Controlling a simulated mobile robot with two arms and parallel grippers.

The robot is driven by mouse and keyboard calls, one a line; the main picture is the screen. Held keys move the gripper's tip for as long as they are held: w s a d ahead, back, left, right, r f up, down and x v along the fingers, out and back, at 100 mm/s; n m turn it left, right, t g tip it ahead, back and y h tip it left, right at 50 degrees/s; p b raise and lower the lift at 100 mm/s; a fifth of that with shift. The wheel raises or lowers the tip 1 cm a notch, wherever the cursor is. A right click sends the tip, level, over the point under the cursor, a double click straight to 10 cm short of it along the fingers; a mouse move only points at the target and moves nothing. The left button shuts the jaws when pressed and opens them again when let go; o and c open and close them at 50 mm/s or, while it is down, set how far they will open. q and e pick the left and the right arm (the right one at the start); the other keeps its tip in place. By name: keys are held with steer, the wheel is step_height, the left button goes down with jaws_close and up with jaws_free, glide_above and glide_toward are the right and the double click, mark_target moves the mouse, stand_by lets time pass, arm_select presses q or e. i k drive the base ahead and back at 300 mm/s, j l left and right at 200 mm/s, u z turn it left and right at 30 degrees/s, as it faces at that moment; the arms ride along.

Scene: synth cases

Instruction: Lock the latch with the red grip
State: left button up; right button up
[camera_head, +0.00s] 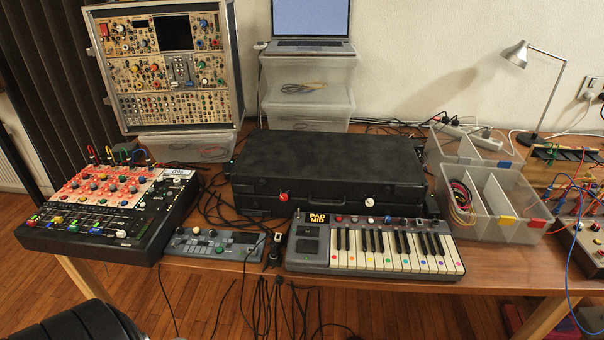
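A black case (325,160) lies closed on the wooden table, behind the small keyboard. A latch with a red grip (283,196) is on the left part of its front face. A second latch with a white grip (370,203) is on the right part of the front. Both latches are small here, and I cannot tell whether either is locked. Neither of my grippers is in view, and nothing touches the case front from my side.
The keyboard (375,245) stands close before the case. A small control box (215,245) and loose black cables are at its left front. A red-topped mixer (110,205) stands farther left. A clear divided box (490,205) is at the right. A dark ribbed object (80,325) shows at the bottom left.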

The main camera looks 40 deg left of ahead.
mark_target(284, 194)
steer(key=u, duration=0.35)
steer(key=j+u, duration=0.15)
steer(key=u, duration=0.55)
